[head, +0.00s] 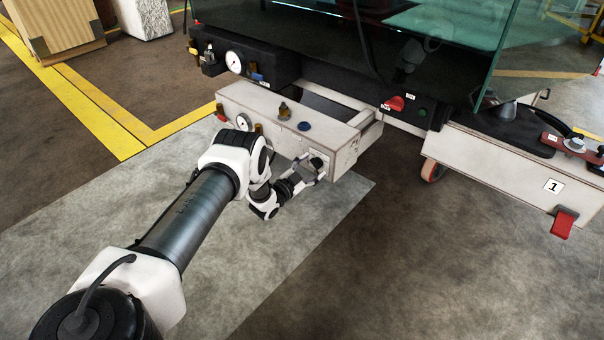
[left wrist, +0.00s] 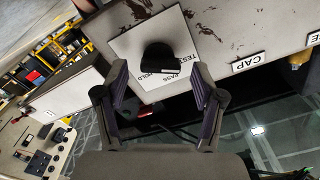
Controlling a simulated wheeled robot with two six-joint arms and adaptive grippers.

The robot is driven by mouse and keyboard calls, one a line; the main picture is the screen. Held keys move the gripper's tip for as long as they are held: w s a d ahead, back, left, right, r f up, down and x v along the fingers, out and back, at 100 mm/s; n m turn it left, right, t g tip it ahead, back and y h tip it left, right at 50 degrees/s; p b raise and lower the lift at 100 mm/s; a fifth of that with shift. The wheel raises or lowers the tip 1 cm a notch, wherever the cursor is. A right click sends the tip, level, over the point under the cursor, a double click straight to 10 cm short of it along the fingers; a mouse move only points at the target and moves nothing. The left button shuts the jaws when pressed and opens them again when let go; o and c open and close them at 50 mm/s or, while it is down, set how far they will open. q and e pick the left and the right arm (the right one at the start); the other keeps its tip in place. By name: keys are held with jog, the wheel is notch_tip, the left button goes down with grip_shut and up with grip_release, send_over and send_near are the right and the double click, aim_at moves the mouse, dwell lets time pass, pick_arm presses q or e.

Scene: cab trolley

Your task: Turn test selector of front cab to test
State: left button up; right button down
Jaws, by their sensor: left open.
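The test selector is a black rotary knob (left wrist: 160,60) on a pale square plate (left wrist: 128,48), with TEST and PASS lettering and a third, partly hidden word beside it. In the head view the knob (head: 317,163) is on the front face of the white box, near its right end. My left gripper (head: 307,172) is at this face. In the left wrist view its open fingers (left wrist: 160,88) stand apart on either side below the knob, with a gap to it. I cannot tell which word the knob points to. My right gripper is not in view.
The white box (head: 262,108) carries a gauge and small knobs on its left part. A red knob (head: 396,103) and a green button (head: 422,112) are on the dark panel behind. The floor in front is clear.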

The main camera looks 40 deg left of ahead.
pick_arm(q)
jog(key=s, duration=1)
jog(key=shift+s+a, duration=0.4)
jog(key=shift+a, duration=0.05)
